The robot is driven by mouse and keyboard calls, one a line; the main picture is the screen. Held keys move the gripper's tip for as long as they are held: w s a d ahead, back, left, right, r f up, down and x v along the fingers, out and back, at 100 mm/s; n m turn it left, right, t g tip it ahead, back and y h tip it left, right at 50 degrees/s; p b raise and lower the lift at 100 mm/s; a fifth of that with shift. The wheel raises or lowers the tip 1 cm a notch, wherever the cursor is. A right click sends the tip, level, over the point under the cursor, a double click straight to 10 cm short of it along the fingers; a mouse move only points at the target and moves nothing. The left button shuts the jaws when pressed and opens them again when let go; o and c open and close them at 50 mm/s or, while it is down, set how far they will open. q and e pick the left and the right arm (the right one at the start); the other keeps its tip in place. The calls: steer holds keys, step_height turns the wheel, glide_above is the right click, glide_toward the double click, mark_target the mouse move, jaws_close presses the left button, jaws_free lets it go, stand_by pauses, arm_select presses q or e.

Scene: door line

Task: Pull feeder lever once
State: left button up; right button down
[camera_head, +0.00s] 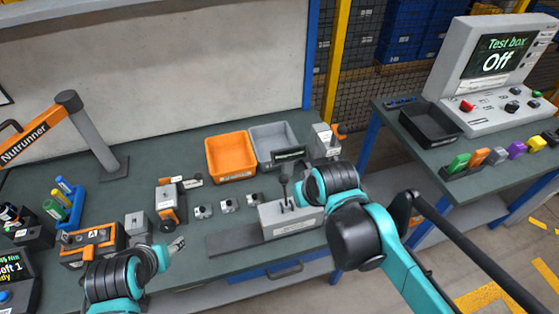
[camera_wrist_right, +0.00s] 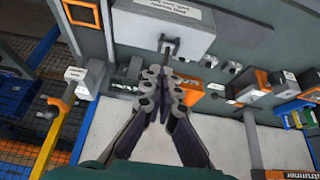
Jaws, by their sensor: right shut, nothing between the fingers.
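The feeder is a light grey box (camera_head: 292,219) at the front edge of the green bench, with a dark upright lever (camera_head: 284,182) topped by a black knob. The feeder body (camera_wrist_right: 140,28) is at the top of the right wrist view, and its dark lever (camera_wrist_right: 167,46) shows just past my fingertips. My right gripper (camera_wrist_right: 165,73) is shut and empty, close to the lever; I cannot tell whether they touch. In the head view my right arm hides most of that gripper. My left gripper (camera_head: 177,244) is over the bench's front left, away from the feeder; its finger gap is unclear.
An orange bin (camera_head: 231,157) and a grey bin (camera_head: 274,140) stand behind the feeder. Several small metal parts (camera_head: 227,206) lie to its left. An orange nutrunner stand (camera_head: 40,137) rises at left. A test box (camera_head: 490,75) stands on the right-hand bench.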

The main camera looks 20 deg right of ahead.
steer(key=w+r+p, duration=0.2)
steer(key=w, duration=0.1)
steer(key=w+a+r+g+p, duration=0.1)
steer(key=w+r+p, duration=0.1)
steer(key=w, duration=0.1)
steer(key=w+r+n+g+p, duration=0.1)
steer(key=w+r+p, duration=0.1)
steer(key=w+r, duration=0.1)
steer(key=shift+a, duration=0.2)
steer(key=w+a+n+g+p, duration=0.1)
steer(key=w+g+p, duration=0.1)
steer(key=w+p, duration=0.2)
steer(key=shift+w+a+y, duration=0.2)
steer(key=shift+w+y, duration=0.1)
steer(key=shift+w, duration=0.65)
steer(key=b, duration=0.2)
glide_above(285, 191)
steer(key=w, duration=0.4)
step_height(285, 191, down, 9)
steer(key=shift+w+a+f, duration=0.1)
steer(key=shift+w+a, duration=0.15)
steer(key=shift+a, duration=0.05)
